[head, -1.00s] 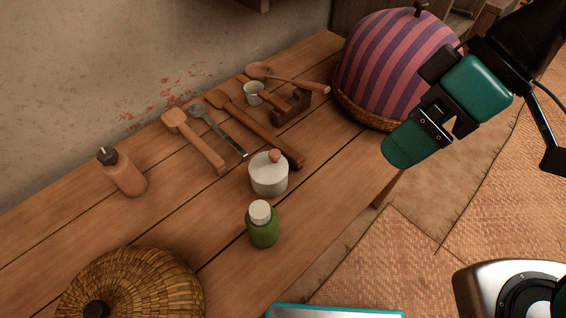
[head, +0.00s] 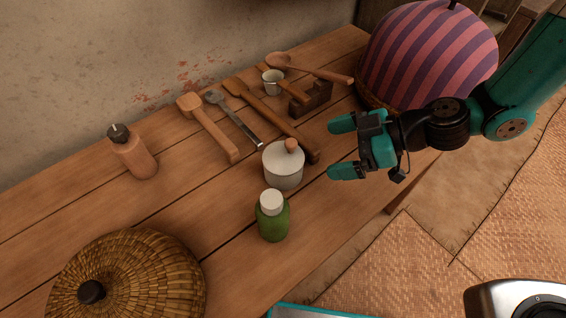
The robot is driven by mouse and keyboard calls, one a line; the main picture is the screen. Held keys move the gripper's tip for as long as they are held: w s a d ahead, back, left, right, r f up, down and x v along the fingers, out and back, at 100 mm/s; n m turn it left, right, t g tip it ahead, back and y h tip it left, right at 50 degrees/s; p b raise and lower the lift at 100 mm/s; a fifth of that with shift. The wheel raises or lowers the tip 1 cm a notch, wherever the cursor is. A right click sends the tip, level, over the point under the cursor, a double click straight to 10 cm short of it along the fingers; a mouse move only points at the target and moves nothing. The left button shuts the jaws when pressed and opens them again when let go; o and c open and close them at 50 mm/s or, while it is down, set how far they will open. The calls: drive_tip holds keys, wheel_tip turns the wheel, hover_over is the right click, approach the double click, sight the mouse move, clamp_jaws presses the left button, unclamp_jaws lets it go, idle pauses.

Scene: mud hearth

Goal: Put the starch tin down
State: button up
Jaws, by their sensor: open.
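No label marks a starch tin. A pale round lidded pot (head: 283,168) with a wooden knob stands upright on the table and may be it; I cannot tell for sure. A green jar (head: 272,218) with a white cap stands upright just in front of it. My gripper (head: 342,148) is open and empty, its two teal fingers pointing left. In the picture it is right of the pale pot and apart from it. Nothing hides the pot except the knob side touching the view of a wooden tool behind.
On the wooden table (head: 225,245) lie a wooden scoop (head: 212,130), a metal spoon-like tool (head: 235,120) and a long wooden tool (head: 275,118). A brown bottle (head: 133,155), woven basket lid (head: 130,275), small cup (head: 273,82) and striped dome (head: 425,60) stand around. Table room is clear left of the pot.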

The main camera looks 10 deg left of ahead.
sight(292, 157)
drive_tip(key=p+x, duration=0.2)
drive_tip(key=x, duration=0.8)
drive_tip(key=shift+a, duration=0.1)
drive_tip(key=c, duration=0.9)
